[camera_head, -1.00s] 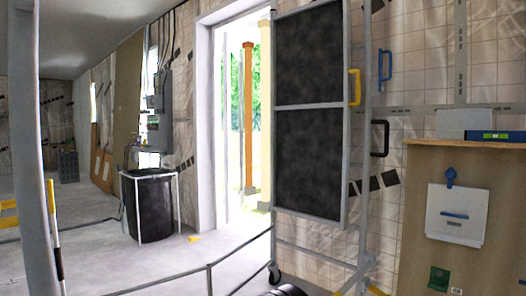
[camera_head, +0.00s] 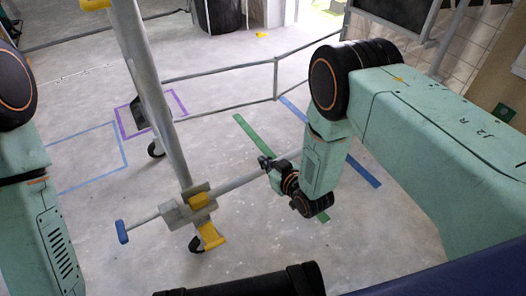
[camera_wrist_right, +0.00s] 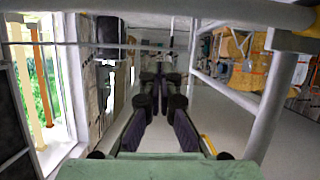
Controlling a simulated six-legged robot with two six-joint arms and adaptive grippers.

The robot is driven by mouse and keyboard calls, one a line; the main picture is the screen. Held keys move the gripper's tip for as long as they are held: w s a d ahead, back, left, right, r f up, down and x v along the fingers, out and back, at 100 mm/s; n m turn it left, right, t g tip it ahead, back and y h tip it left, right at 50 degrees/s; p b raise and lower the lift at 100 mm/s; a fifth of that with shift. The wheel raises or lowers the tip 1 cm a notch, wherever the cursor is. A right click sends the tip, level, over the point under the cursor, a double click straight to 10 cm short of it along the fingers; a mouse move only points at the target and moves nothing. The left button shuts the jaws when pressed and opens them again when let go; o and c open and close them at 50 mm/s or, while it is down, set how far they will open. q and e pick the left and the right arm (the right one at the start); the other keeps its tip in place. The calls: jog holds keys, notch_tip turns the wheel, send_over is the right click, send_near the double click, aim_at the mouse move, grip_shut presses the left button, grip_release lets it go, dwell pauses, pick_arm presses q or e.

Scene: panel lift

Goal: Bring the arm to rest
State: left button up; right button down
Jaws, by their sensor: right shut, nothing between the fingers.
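My right arm (camera_head: 400,120) is green with black joints. It reaches in from the right of the head view and bends down at its elbow. My right gripper (camera_head: 267,163) is small and dark there, beside a grey bar of the lift stand; I cannot tell whether it touches the bar. In the right wrist view my right gripper (camera_wrist_right: 160,72) has dark fingers, shut with nothing between them. My left arm (camera_head: 45,220) shows at the left edge of the head view; its gripper is out of sight.
The lift stand's grey mast (camera_head: 150,90) rises from a hub with yellow parts (camera_head: 198,202), a blue-ended handle (camera_head: 122,231) and casters. A low grey rail (camera_head: 220,73) runs behind. Blue, green and purple tape marks the floor. A bright doorway (camera_wrist_right: 45,85) is left in the wrist view.

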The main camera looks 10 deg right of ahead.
jog(key=p+v, duration=0.2)
jog(key=v, duration=0.3)
jog(key=shift+s+d+r, duration=0.1)
jog(key=shift+d+r, duration=0.15)
jog(key=s+d+f+m+g+h+p, duration=0.1)
jog(key=s+d+f+g+h, duration=0.2)
jog(key=s, duration=0.5)
jog(key=s+d+f+m+g, duration=0.2)
jog(key=s+f+g, duration=0.15)
jog(key=s, duration=0.45)
jog(key=s+d+r+m+g+p, duration=0.1)
jog(key=s+r+g+p, duration=0.1)
jog(key=s, duration=0.7)
jog(key=s+d+r+g+h+p, duration=0.1)
jog(key=s+d+r+g+p, duration=0.1)
jog(key=s+r+g, duration=0.2)
jog(key=s+r, duration=0.3)
jog(key=s, duration=0.2)
jog(key=shift+d+r+m, duration=0.25)
jog(key=shift+r+m, duration=0.05)
jog(key=shift+m, duration=0.1)
